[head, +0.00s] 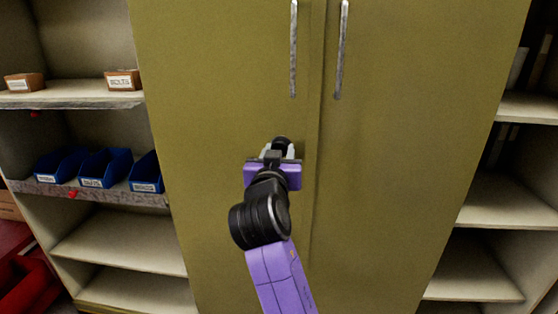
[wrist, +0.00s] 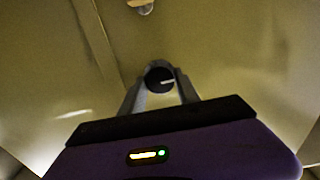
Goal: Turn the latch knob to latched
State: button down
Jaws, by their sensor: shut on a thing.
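The latch knob (wrist: 158,79) is round and black with a pale pointer line, and sits on the left door of an olive cabinet (head: 222,80). In the wrist view the pointer line points right, tipped slightly up. My gripper (head: 276,150) is at the door front, with its fingers shut on the knob from both sides. In the head view the knob (head: 282,142) shows only as a dark top, with the rest hidden behind my fingers and wrist. No latch marking is readable in either view.
Two long metal handles (head: 293,50) (head: 341,50) hang above the knob, one per door. The doors look shut, with a seam between them. Open shelves with blue bins (head: 105,167) stand at left, and more shelves (head: 503,200) stand at right.

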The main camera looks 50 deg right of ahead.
jog(key=shift+f, duration=0.1)
dwell(0.3)
jog(key=c, duration=0.9)
grip_release()
jog(key=v, duration=0.7)
jog(key=shift+s+a, duration=0.25)
jog(key=shift+a, duration=0.05)
